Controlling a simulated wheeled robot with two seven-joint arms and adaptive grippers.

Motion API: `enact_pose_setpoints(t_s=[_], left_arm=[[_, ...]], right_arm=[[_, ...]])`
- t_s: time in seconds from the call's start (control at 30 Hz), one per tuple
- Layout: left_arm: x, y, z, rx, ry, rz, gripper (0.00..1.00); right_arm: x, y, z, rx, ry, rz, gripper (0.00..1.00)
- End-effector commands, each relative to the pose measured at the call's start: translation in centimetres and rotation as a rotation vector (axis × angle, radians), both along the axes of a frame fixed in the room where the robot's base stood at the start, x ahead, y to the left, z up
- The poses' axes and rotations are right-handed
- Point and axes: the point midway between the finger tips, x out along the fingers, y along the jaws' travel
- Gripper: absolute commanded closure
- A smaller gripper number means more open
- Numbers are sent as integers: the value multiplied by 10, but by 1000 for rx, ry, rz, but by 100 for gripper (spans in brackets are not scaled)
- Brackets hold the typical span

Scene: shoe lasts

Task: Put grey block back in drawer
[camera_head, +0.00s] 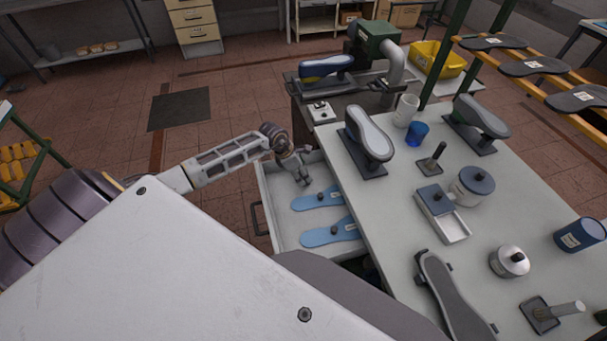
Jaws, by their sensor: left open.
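The open drawer (268,188) sticks out from the left side of the light workbench. Two blue insole shapes (318,199) with dark knobs lie in it. My left gripper (303,181) is open over the back part of the drawer, beyond the insoles, with nothing visible between its fingers. I cannot surely pick out a grey block. A blue-grey block (430,196) with a dark knob is at the far end of a small white tray (453,229) on the bench. My right gripper is not in view.
Open floor lies left of the drawer.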

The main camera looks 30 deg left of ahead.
Motion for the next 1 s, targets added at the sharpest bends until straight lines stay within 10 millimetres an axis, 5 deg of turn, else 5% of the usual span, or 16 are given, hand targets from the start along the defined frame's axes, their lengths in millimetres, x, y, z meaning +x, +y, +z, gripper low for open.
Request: enact_pose_setpoints(t_s=[0.6, 1.0], left_arm=[[-19, 16, 57, 2, -1, 0, 30], [-26, 22, 78, 1, 1, 0, 30]], right_arm=[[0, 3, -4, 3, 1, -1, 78], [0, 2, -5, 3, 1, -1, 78]])
